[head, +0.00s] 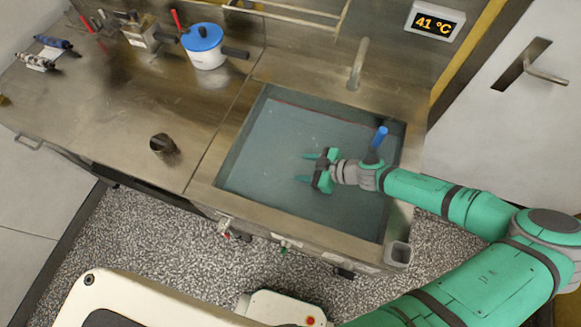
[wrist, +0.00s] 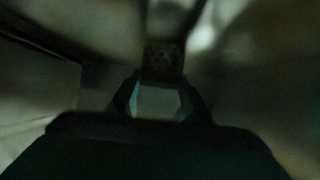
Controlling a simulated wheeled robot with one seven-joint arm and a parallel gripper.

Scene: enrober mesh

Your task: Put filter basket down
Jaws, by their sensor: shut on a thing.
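My gripper (head: 304,168) is over the grey-blue basin, with its two teal fingers pointing left. In the dim, blurred wrist view my gripper (wrist: 161,88) is shut on a small dark, speckled thing, which I take for the filter basket (wrist: 164,60). It shows just beyond the fingertips, with a pale patch nearer the palm. In the head view I cannot make out the basket between the fingers. How high the gripper is above the basin floor is hard to tell.
The basin (head: 232,150) has a steel rim. A blue upright handle (head: 378,138) shows beside my wrist. A dark cup (head: 163,146) stands on the steel counter to the left, with clear room around it. A blue-lidded pot (head: 203,48) stands at the back. A tap (head: 357,65) rises behind the basin.

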